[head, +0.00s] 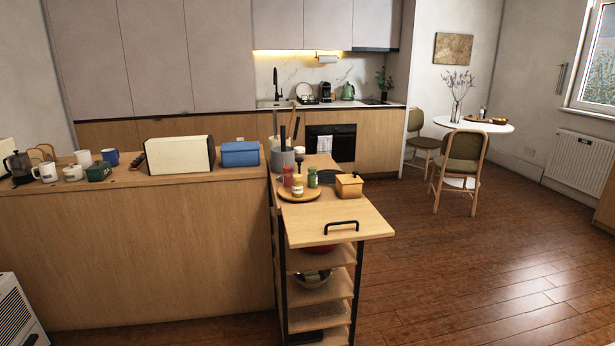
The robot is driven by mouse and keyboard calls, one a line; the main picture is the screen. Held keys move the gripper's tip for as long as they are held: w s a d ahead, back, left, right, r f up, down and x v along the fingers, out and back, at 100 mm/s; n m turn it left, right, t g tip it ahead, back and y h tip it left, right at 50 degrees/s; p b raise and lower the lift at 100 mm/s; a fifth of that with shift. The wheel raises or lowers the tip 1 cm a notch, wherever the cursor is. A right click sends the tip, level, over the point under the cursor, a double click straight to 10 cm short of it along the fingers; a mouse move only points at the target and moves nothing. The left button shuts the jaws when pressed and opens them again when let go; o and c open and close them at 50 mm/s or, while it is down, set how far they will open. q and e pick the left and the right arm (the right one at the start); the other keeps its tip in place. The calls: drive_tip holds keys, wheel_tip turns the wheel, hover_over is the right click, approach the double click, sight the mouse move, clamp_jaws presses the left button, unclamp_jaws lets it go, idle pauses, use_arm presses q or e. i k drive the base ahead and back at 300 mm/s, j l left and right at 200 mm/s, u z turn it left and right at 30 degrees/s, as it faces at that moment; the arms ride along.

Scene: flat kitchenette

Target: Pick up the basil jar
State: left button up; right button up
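Several small jars stand upright on a round wooden tray (299,196) on top of a wooden trolley. One is a green jar (312,178), on the right side of the tray. A red jar (288,176) is at the left, and a yellowish jar (297,186) is in front. The labels are too small to read, so I cannot tell for sure which is basil; the green one fits by colour. Neither of my grippers shows in the head view.
A grey utensil pot (282,160) stands behind the tray and a yellow-brown lidded box (349,186) to its right. The trolley top (340,216) is bare in front, with a black handle (341,225). A counter (150,240) adjoins on the left. The floor (470,265) on the right is clear.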

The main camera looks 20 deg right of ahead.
sight(313, 175)
drive_tip(key=i+l+u, duration=0.15)
drive_tip(key=l, duration=1.3)
drive_tip(key=i+l+u, duration=0.2)
drive_tip(key=l, duration=1.2)
drive_tip(key=k, duration=0.15)
